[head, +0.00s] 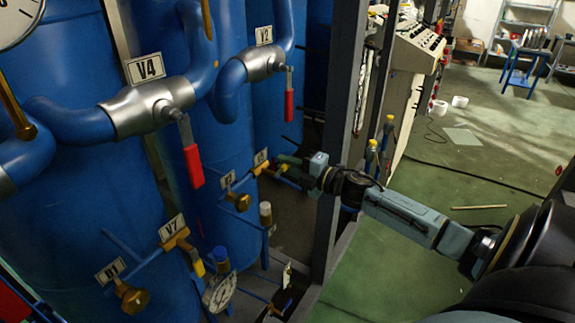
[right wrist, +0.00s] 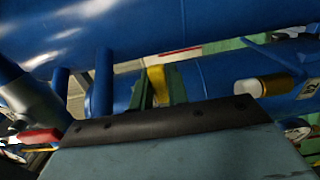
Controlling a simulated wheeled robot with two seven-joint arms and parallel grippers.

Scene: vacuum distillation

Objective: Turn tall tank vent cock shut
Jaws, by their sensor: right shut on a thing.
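My right gripper (head: 285,167) reaches in from the right, at a small brass cock (head: 261,168) on a thin blue pipe in front of the rear blue tank. A small white tag (head: 261,157) stands just above this cock; I cannot read it surely. In the right wrist view, the two green fingers of my right gripper (right wrist: 157,92) are closed around a yellow handle (right wrist: 157,80). The fingers partly hide the handle, so its exact angle is hard to tell. My left gripper is not in view.
Another brass cock (head: 239,201) is close by at the lower left, and a V7 cock (head: 178,240) is lower. Red-handled valves V4 (head: 154,108) and V2 (head: 262,64) are above. A grey frame post (head: 347,110) stands beside my right arm. A gauge (head: 219,293) is below.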

